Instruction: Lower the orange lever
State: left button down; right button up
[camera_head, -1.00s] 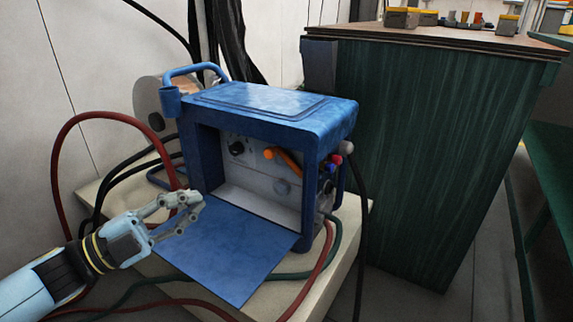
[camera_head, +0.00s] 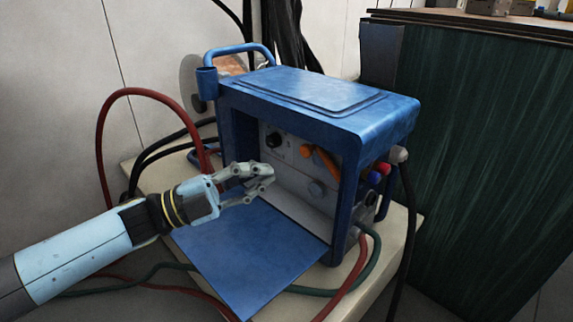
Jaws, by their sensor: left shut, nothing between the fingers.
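The orange lever (camera_head: 325,161) is on the grey front panel inside the blue welding machine (camera_head: 312,100). It slants from upper left down to the right. My left gripper (camera_head: 268,176) is shut and empty in front of the panel, left of the lever and a little lower in the picture, apart from it. It is above the open blue flap (camera_head: 249,254). My right gripper is not in view.
The machine stands on a pale platform (camera_head: 398,232). Red, black and green hoses loop around it. A dark green cabinet (camera_head: 480,150) stands to the right.

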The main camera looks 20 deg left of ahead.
aim_at(319, 155)
pick_arm(q)
jog(key=x, duration=0.9)
jog(key=shift+w+a+f+n, duration=0.1)
jog(key=shift+n, duration=0.2)
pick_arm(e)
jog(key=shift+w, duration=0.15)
pick_arm(q)
jog(key=shift+a+f+n+t, duration=0.15)
jog(key=shift+n+t, duration=0.35)
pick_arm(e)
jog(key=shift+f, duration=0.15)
pick_arm(q)
jog(key=shift+w+a+f+n+t+y+b, duration=0.2)
jog(key=shift+a+f+n+t, duration=0.3)
jog(key=shift+n, duration=0.35)
jog(key=shift+w+a+f+n+t+y+b, duration=0.1)
jog(key=shift+a+f+n+t+b, duration=0.15)
jog(key=shift+f+n, duration=0.5)
jog(key=shift+w+a+f+n+t+y+b, duration=0.15)
jog(key=shift+a+f+n+t+b, duration=0.2)
jog(key=shift+n, duration=0.65)
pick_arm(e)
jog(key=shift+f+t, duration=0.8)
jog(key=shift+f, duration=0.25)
pick_arm(q)
jog(key=shift+f, duration=0.1)
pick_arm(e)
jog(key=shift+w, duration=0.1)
